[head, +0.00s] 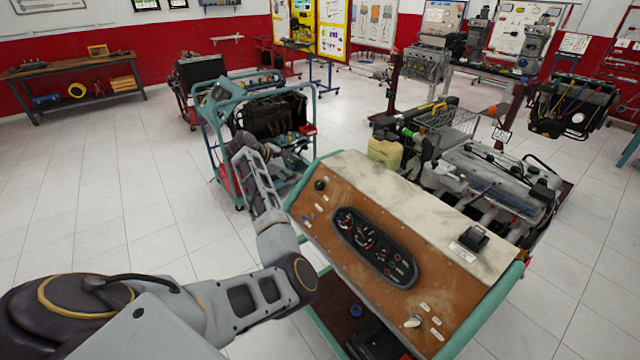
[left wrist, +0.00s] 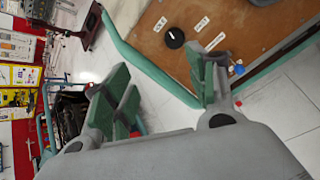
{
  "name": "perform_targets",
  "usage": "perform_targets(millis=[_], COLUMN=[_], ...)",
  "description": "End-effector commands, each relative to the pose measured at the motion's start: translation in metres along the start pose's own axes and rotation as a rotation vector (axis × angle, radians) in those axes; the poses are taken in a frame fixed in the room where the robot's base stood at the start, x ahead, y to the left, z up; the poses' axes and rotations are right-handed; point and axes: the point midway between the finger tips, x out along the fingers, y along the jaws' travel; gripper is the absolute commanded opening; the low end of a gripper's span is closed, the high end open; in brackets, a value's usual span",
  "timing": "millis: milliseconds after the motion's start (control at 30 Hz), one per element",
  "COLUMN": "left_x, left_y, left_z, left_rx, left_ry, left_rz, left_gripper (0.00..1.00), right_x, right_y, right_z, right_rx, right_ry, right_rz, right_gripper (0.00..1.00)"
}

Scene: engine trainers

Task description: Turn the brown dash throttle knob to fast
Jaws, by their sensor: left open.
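The brown dash (head: 310,235) is a slanted panel with gauges. A black round knob (head: 320,185) sits near its upper left corner. In the left wrist view the knob (left wrist: 174,38) has white labels beside it on the dash (left wrist: 205,25), too blurred to read surely. My left gripper (left wrist: 160,90) is open and empty, its green-padded fingers wide apart. It is left of the dash, apart from the knob. In the head view my left arm reaches up past the dash's left side; its fingers are hard to make out there. My right gripper is not in view.
A teal-framed trolley (head: 212,140) stands behind my left wrist. Small blue and red controls lie below the knob. A silver engine (head: 485,180) and a yellowish can (head: 385,152) are behind the dash. Tiled floor (head: 130,220) is clear to the left.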

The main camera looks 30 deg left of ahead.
Motion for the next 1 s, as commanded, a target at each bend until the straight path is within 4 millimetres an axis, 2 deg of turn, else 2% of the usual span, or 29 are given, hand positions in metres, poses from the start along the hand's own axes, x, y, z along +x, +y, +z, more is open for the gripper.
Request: perform_targets(millis=[133, 333, 800, 1000], left_x=[0.0, 0.0, 0.0, 0.008], left_y=[-0.015, -0.018, -0.017, -0.018], left_z=[0.003, 0.004, 0.004, 0.004], left_rx=[-0.141, -0.255, -0.274, -0.274], left_ry=[-0.01, -0.007, -0.006, -0.006], left_rz=[-0.068, -0.083, -0.081, -0.082], left_gripper=[0.57, 0.57, 0.57, 0.57], right_x=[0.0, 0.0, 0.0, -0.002], right_y=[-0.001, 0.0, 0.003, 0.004], right_z=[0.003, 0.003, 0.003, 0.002], right_rx=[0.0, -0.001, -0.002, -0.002], right_ry=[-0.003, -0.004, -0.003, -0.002], right_rz=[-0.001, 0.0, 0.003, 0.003], right_gripper=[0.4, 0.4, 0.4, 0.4])
